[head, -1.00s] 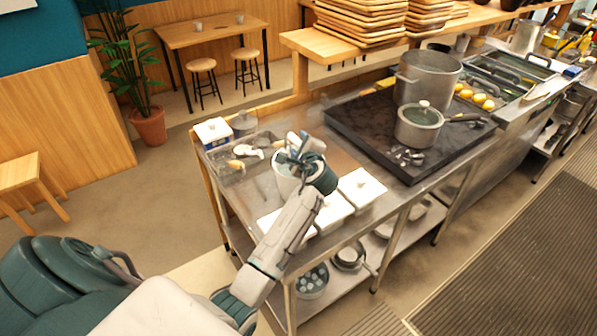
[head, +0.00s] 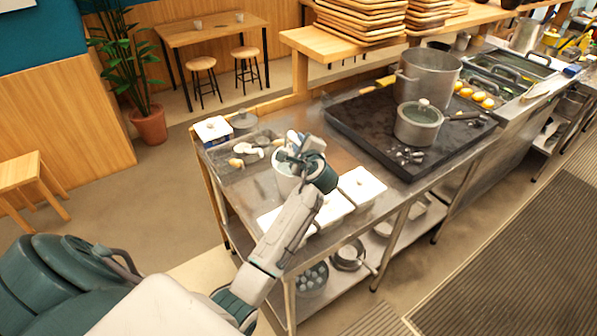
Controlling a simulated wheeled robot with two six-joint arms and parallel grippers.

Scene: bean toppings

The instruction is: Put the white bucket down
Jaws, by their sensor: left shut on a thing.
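The white bucket (head: 286,184) is at the left part of the steel counter (head: 347,155), mostly behind my left gripper. My left gripper (head: 297,152) is at the bucket's top and shut on it. The wrist and forearm hide the bucket's near right side. I cannot tell whether the bucket's base touches the counter. My right gripper does not show.
White lidded containers (head: 362,185) stand close to the right of the bucket. A dark tray with utensils (head: 240,158) and a white box (head: 212,130) lie behind left. A black cooktop (head: 375,133) holds a large pot (head: 428,76) and a smaller lidded pot (head: 418,124).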

